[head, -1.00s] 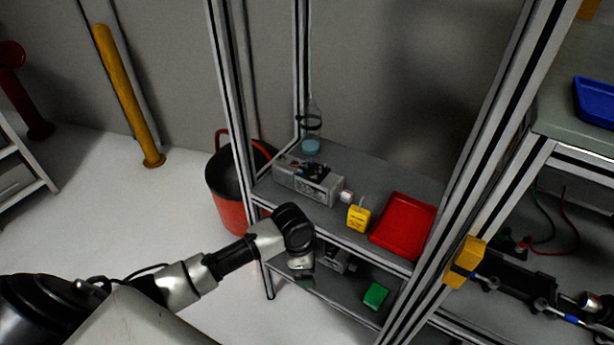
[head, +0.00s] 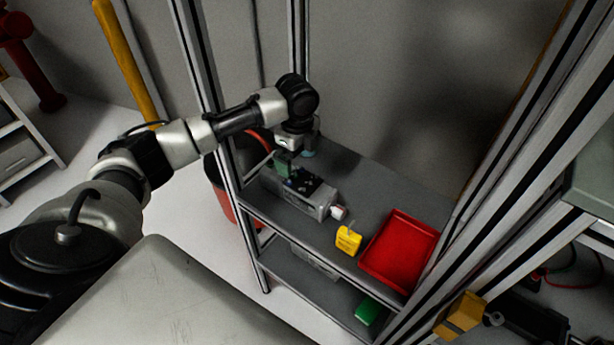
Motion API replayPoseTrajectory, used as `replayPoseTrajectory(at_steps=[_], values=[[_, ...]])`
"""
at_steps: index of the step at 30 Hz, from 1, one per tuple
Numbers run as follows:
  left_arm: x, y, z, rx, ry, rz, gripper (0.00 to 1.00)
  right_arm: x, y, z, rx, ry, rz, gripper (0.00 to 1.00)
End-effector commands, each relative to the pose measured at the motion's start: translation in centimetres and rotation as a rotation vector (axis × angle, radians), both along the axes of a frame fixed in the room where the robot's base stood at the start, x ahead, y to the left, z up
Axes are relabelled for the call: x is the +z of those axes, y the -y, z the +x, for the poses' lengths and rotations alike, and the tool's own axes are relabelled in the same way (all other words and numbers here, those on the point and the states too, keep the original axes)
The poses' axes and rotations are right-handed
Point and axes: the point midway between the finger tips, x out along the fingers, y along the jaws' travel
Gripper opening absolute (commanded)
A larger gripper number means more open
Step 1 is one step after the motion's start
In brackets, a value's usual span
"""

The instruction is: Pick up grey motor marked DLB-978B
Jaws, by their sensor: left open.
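A grey box-shaped unit (head: 318,202) with dark parts on top and a white and red end at its right lies on the upper shelf (head: 373,188). Another grey object (head: 315,263) is on the lower shelf (head: 290,275), mostly hidden by the upper one. No marking is readable, so I cannot tell which one is DLB-978B. My left gripper (head: 285,166) is open and points down over the left end of the upper grey unit. The gap between them is hard to judge. My right gripper is not in view.
A yellow container (head: 348,239) and a red tray (head: 367,259) stand to the right on the upper shelf. A green block (head: 367,311) is on the lower shelf. Metal posts (head: 203,90) frame the shelves. A red and black bucket (head: 222,200) stands behind at left.

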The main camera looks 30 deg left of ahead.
Motion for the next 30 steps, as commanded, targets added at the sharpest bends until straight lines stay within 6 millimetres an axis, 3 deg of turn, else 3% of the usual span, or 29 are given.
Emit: replayPoseTrajectory(at_steps=[6, 12, 21, 30], values=[[-3.5, 0.0, -0.1, 0.001, -0.005, 0.0, 1.0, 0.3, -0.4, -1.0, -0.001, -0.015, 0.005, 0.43], [-5.1, 0.0, -0.1, 0.0, -0.003, -0.001, 1.0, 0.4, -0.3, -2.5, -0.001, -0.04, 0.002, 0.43], [-9.3, 0.0, 0.0, 0.001, -0.004, 0.0, 1.0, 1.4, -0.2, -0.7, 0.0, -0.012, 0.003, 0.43], [-10.1, -0.1, 0.0, 0.0, -0.001, 0.001, 1.0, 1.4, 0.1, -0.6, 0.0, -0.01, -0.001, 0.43]])
